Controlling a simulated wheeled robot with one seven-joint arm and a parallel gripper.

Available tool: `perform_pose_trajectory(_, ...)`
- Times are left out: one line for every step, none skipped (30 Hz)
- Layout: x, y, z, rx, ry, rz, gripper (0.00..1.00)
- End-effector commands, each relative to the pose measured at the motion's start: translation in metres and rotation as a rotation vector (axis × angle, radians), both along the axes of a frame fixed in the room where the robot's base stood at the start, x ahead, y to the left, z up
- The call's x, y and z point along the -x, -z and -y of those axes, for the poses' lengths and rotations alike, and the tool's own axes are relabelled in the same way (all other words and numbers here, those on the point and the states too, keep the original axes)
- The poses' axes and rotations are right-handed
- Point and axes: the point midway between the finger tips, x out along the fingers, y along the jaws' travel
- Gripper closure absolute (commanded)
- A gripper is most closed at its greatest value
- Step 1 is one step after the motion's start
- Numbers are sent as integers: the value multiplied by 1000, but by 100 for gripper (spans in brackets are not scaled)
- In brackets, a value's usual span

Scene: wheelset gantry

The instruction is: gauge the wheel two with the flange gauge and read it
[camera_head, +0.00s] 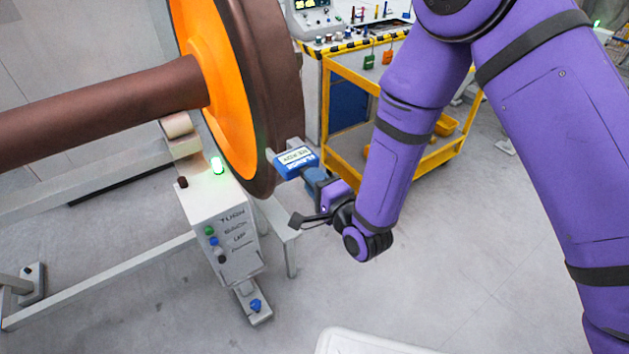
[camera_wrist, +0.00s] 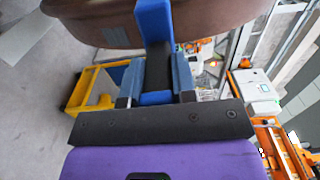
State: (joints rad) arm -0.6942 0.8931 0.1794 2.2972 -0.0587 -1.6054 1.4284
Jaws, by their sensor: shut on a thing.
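The wheel (camera_head: 262,85), brown at its rim with an orange face, is mounted on a brown axle (camera_head: 95,112). I cannot tell its number from these frames. My gripper (camera_head: 318,180) is shut on the blue flange gauge (camera_head: 296,161) at the wheel's lower right rim. The gauge has a pale display with small lettering, too small to read surely. In the wrist view the gauge (camera_wrist: 153,25) reaches up against the brown rim of the wheel (camera_wrist: 205,22). Contact looks close, but I cannot tell whether it is fully seated.
A white control box (camera_head: 217,220) with several buttons and a lit green lamp (camera_head: 217,165) stands below the wheel. A yellow cart (camera_head: 443,157) is behind my arm. A white surface (camera_head: 365,343) shows at the bottom edge. The floor at right is clear.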

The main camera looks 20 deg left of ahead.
Motion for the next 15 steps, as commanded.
perform_pose_trajectory(-1, -1, -1, -2, 0, 1, 100)
perform_pose_trajectory(-1, -1, -1, -2, 0, 1, 100)
perform_pose_trajectory(-1, -1, -2, -2, 0, 1, 100)
perform_pose_trajectory(-2, 0, -2, -2, 0, 1, 100)
perform_pose_trajectory(-2, 0, -2, -1, 0, 1, 100)
perform_pose_trajectory(-2, 0, -3, -1, 0, 1, 100)
perform_pose_trajectory(-3, 0, -3, -1, 0, 1, 100)
perform_pose_trajectory(-3, 0, -4, -1, 0, 1, 100)
perform_pose_trajectory(-4, 0, -4, -1, 0, 1, 100)
perform_pose_trajectory(-4, 0, -4, -1, 0, 1, 100)
perform_pose_trajectory(-4, 0, -5, -1, 0, 1, 100)
perform_pose_trajectory(-5, 0, -5, -1, 0, 1, 100)
perform_pose_trajectory(-5, 0, -6, -1, 0, 1, 100)
perform_pose_trajectory(-5, 0, -6, -2, 0, 1, 100)
perform_pose_trajectory(-6, 0, -7, -2, 0, 1, 100)
